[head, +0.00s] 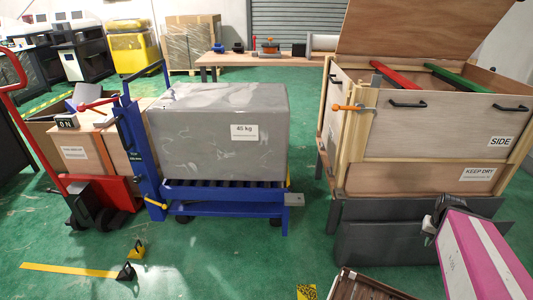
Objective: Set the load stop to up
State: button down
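A blue roller cart (225,208) stands at the centre left with a large grey box (205,135) labelled 45 kg on its rollers. A small light grey plate (293,199) sits at the right end of the cart frame, low beside the box. A yellow lever (156,204) is low on the cart's blue post (147,165). A red-handled lever (97,104) sticks out to the left near the post's top. I cannot tell which part is the load stop, nor its position.
A wooden crate (420,130) with an open lid and an orange-handled lever (351,107) stands on a grey base at right. A magenta box-like shape (475,260) fills the lower right. A red hand truck (105,192) is at left. Green floor before the cart is mostly clear.

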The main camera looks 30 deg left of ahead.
aim_at(290, 188)
jog(key=l+u, duration=0.15)
jog(key=u, duration=0.35)
jog(key=i+l+u, duration=0.1)
jog(key=u, duration=0.35)
jog(key=l+u, duration=0.3)
jog(key=u, duration=0.2)
jog(key=i+l+u, duration=0.1)
jog(key=i+u, duration=0.15)
jog(key=i, duration=0.25)
